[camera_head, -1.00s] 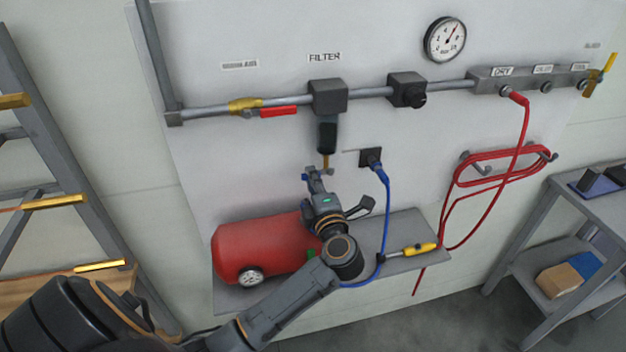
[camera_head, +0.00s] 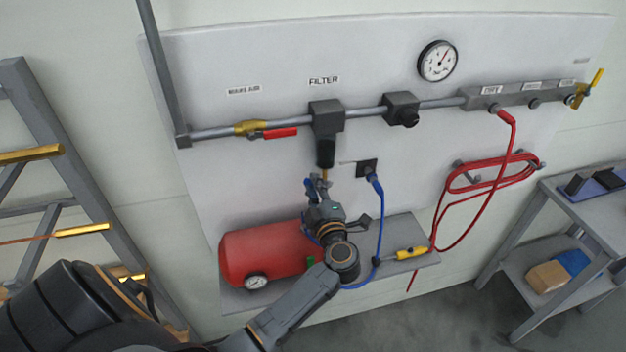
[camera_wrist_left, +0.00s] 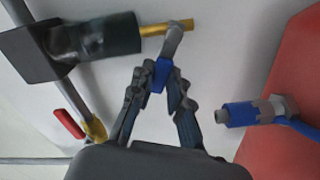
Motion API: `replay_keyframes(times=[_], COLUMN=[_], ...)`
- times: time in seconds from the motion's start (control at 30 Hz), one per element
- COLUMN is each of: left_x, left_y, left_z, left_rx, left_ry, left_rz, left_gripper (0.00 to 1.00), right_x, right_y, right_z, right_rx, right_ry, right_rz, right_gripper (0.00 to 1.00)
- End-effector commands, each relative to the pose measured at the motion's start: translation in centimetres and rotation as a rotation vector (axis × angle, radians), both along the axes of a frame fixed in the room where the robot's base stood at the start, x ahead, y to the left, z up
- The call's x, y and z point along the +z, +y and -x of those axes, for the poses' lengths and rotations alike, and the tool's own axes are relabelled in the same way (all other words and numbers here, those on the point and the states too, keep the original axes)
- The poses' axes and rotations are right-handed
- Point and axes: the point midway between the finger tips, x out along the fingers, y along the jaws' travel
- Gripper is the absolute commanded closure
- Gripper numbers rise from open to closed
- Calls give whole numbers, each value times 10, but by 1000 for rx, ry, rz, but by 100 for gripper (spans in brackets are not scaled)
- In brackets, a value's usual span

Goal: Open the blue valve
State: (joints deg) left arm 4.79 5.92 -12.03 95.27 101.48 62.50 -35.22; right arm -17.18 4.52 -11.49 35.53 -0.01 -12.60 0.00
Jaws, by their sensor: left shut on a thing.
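The blue valve handle (camera_wrist_left: 160,75) sits between the fingertips of my left gripper (camera_wrist_left: 159,72) in the left wrist view. The fingers are closed on it. A grey stub (camera_wrist_left: 174,40) joins the handle to a brass stem (camera_wrist_left: 165,28) under the dark filter bowl (camera_wrist_left: 105,38). In the head view my left gripper (camera_head: 318,184) is directly below the filter (camera_head: 326,118), above the red tank (camera_head: 265,252). The handle is small and partly covered by the fingers there. My right gripper does not show.
A blue hose (camera_head: 381,225) hangs from a wall socket just right of my gripper. A blue fitting (camera_wrist_left: 240,112) shows near the tank in the wrist view. A shelf (camera_head: 408,258) holds a yellow-handled tool (camera_head: 411,253). A red-handled valve (camera_head: 280,133) is on the pipe.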

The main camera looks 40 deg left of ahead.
Motion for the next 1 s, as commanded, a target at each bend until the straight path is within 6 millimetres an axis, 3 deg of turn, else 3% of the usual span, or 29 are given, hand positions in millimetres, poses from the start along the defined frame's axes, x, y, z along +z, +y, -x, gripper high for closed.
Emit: replay_keyframes(times=[0.37, 0.87, 0.9, 1.0], left_x=[4, 4, 4, 5], left_y=[-3, -3, -3, -3], left_z=[-3, -3, -3, -3], left_rx=[-1, -1, -1, 0], left_ry=[123, 139, 139, 138], left_rz=[-102, -115, -115, -115], left_gripper=[100, 100, 77, 59], right_x=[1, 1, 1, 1], right_y=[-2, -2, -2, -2], right_z=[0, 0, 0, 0], right_rx=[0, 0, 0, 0], right_ry=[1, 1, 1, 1], right_rz=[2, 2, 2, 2], right_gripper=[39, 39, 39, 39])
